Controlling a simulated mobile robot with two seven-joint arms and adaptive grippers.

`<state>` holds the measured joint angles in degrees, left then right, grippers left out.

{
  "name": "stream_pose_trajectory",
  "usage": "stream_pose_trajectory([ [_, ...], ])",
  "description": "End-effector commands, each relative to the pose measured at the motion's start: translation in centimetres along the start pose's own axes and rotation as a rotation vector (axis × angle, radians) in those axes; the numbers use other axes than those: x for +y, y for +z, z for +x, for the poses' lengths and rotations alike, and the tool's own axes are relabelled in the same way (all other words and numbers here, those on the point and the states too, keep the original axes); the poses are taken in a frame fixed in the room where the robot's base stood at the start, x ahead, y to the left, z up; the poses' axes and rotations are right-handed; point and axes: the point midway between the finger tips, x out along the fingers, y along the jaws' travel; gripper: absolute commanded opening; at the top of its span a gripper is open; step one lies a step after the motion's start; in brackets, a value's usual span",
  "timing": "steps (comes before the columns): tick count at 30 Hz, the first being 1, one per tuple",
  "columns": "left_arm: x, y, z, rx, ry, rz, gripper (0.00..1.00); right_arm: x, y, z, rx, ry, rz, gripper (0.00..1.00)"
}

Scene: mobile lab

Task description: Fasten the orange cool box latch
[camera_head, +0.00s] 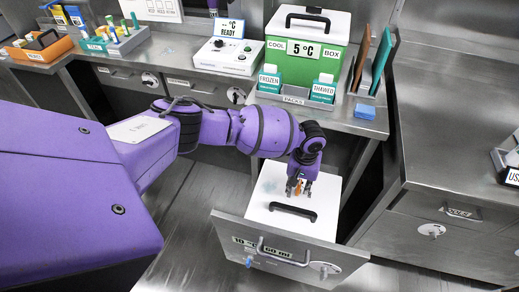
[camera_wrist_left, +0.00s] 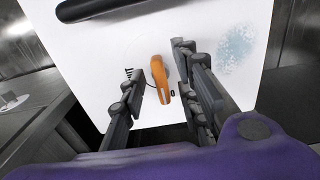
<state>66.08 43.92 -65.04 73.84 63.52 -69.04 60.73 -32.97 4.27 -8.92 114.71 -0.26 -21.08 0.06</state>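The orange latch (camera_wrist_left: 160,78) lies on the white lid (camera_wrist_left: 215,18) of a box, with a small printed mark on each side of its end. In the head view the latch (camera_head: 298,188) is small and partly hidden by my left gripper (camera_head: 301,184). My left gripper (camera_wrist_left: 155,72) is open, with one finger on each side of the latch and a gap to both. Whether the fingertips touch the lid I cannot tell. The white box (camera_head: 285,220) has a black handle (camera_head: 293,212) and stands in a pulled-out drawer. My right gripper is not in view.
The drawer front (camera_head: 290,250) has a metal handle. A green box labelled COOL BOX (camera_head: 305,68) stands on the counter above, behind a packs rack (camera_head: 293,100). A blue block (camera_head: 365,111) lies at the counter's edge. Another counter (camera_head: 450,120) is at the right.

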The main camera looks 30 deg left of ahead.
Motion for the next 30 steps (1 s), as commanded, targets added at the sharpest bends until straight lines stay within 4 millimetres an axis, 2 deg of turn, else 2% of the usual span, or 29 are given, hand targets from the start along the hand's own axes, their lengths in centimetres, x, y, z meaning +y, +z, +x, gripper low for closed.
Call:
stream_pose_trajectory([
  [9, 0.1, -0.2, 0.1, 0.004, 0.001, 0.001, 0.3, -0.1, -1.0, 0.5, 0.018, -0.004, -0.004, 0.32],
  [16, 0.1, -0.2, 0.1, 0.004, 0.001, 0.001, 0.0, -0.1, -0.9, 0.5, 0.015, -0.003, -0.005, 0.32],
  [30, 0.1, -0.2, 0.1, 0.005, 0.001, 0.059, 0.0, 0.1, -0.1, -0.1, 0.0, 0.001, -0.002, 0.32],
])
